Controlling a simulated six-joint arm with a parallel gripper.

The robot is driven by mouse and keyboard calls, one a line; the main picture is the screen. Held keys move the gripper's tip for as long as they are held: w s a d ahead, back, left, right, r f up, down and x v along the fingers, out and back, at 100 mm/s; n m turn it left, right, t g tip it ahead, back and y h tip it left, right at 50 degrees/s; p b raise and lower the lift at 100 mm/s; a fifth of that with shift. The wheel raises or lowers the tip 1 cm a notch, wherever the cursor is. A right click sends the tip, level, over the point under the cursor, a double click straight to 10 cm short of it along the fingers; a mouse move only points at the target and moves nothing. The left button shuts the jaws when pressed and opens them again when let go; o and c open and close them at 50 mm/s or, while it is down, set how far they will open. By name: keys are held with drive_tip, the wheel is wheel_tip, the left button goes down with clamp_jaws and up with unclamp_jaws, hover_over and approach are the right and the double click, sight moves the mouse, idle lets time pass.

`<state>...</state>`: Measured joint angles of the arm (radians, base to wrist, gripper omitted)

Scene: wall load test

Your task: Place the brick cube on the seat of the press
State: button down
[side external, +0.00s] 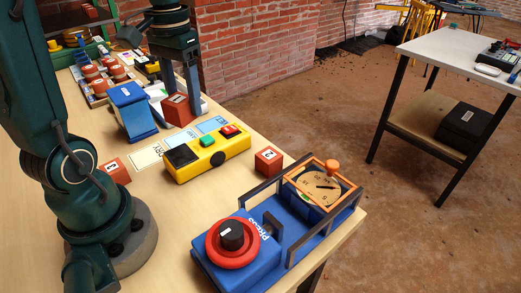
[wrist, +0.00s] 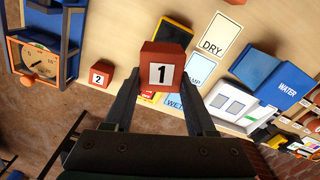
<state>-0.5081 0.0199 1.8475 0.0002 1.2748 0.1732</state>
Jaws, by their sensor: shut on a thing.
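The brick-red cube marked 1 (side external: 178,110) is between the fingers of my gripper (side external: 192,106), which is shut on it. In the wrist view the cube (wrist: 163,68) sits upright between both fingertips (wrist: 164,88), its number facing the camera. Whether it clears the table is hard to tell. The blue press (side external: 243,262) stands at the table's near end, with a red wheel on top and a dial in an orange frame (side external: 322,186). Its dial end also shows at the upper left of the wrist view (wrist: 38,62). The cube is well apart from the press. The seat is not clearly made out.
A yellow box with buttons (side external: 207,153) lies between my gripper and the press. Cube 2 (side external: 268,160) is near the table edge; another red cube (side external: 115,171) is at left. A blue WATER box (side external: 132,111) stands left of my gripper. Cards (side external: 147,156) lie flat.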

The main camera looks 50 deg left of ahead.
drive_tip(key=w+d+m, duration=0.2)
drive_tip(key=w+d, duration=0.4)
drive_tip(key=d, duration=0.1)
drive_tip(key=m, duration=0.2)
hover_over(293, 217)
wheel_tip(293, 217, down, 9)
drive_tip(key=shift+r, duration=0.15)
drive_tip(key=shift+f, duration=2)
drive_tip(key=shift+f, duration=0.2)
drive_tip(key=shift+c, duration=1.1)
unclamp_jaws()
drive_tip(key=shift+r, duration=0.1)
